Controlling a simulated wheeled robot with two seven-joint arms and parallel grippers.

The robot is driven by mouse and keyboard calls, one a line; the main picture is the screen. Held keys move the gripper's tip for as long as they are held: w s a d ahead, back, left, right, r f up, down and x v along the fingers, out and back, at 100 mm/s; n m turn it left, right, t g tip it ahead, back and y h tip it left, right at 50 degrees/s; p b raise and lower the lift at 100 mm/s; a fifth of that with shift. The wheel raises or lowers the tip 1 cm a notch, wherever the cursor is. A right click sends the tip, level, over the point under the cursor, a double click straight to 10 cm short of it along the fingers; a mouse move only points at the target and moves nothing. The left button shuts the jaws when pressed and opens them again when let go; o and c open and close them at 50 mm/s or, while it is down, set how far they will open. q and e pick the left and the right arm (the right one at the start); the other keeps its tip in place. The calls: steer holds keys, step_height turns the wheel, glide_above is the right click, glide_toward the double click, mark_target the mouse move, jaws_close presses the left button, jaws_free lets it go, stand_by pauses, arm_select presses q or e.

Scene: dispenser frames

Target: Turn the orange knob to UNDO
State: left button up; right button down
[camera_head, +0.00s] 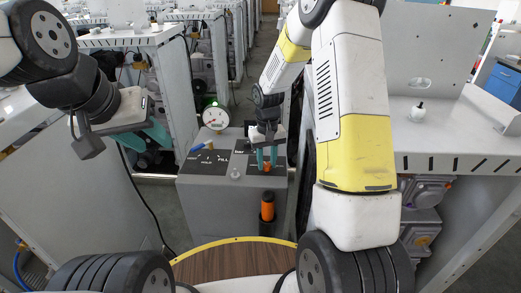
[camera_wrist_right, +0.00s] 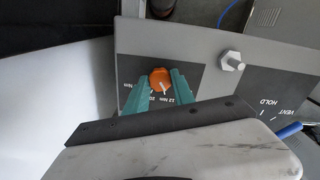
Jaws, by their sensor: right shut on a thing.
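The orange knob (camera_wrist_right: 161,78) sits on the grey panel, with a pale pointer mark facing the lower right, near the "12 Nm" label. In the head view the knob (camera_head: 267,168) shows small at the panel's right side. My right gripper (camera_head: 267,156) reaches down onto it. In the right wrist view the teal fingers of my right gripper (camera_wrist_right: 158,88) stand on both sides of the knob, shut on it. The word UNDO is not readable. My left gripper (camera_head: 158,136) hangs at the left, away from the panel; its finger gap is unclear.
The panel tops a grey box (camera_head: 225,210). It also carries a blue-handled valve (camera_head: 203,145) with VENT, HOLD and FILL labels, a metal stud (camera_wrist_right: 232,60) and a round gauge (camera_head: 215,116). An orange-and-black handled tool (camera_head: 267,207) is at the box's front. White benches flank both sides.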

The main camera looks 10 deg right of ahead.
mark_target(267, 165)
steer(key=n, duration=0.4)
steer(key=shift+n, duration=0.4)
stand_by(0.4)
steer(key=c, duration=1.1)
jaws_free()
steer(key=shift+o, duration=0.2)
step_height(267, 165, up, 8)
steer(key=shift+f, duration=0.1)
